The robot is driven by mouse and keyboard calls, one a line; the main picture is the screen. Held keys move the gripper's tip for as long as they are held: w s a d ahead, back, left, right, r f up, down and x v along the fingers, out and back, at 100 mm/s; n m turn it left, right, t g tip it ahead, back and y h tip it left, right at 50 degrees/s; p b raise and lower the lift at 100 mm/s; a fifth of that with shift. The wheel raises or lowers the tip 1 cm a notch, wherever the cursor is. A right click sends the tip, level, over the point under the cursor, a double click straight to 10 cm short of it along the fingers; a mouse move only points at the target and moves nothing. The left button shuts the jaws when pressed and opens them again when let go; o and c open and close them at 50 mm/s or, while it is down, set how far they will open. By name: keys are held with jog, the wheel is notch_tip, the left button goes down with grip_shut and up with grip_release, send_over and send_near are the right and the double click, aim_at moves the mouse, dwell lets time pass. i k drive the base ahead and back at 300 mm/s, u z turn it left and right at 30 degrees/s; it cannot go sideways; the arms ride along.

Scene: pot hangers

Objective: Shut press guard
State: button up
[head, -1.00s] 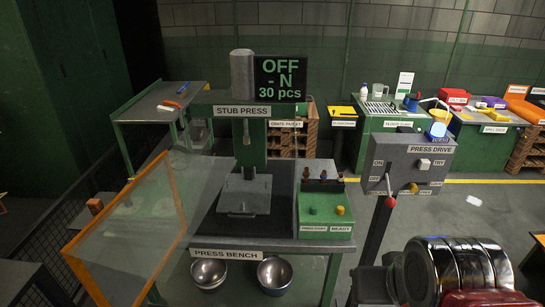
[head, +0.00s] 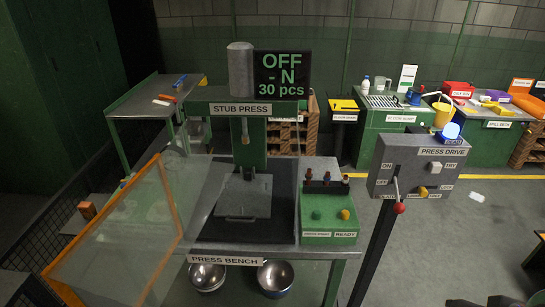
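The press guard (head: 112,243) is a clear panel with an orange frame. It stands swung out to the left of the stub press, so the press front is uncovered. Its lower left corner runs near the picture's bottom edge. The stub press (head: 245,105) stands on the press bench (head: 281,251), with a grey block (head: 245,197) under its ram. The screen (head: 281,75) reads OFF, - N, 30 pcs. My gripper is not in view; only small dark parts show at the bottom right edge, and I cannot tell what they are.
The press drive box (head: 418,165) with a red-knobbed lever (head: 399,207) stands right of the bench. A green control box (head: 328,210) sits on the bench's right side. Two metal bowls (head: 275,277) are below. A side table (head: 150,98) stands behind the guard. Floor at right is mostly clear.

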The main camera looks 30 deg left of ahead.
aim_at(66, 288)
jog(key=z, duration=0.45)
jog(key=k, duration=1.65)
jog(key=u, duration=1.25)
jog(key=i, duration=0.95)
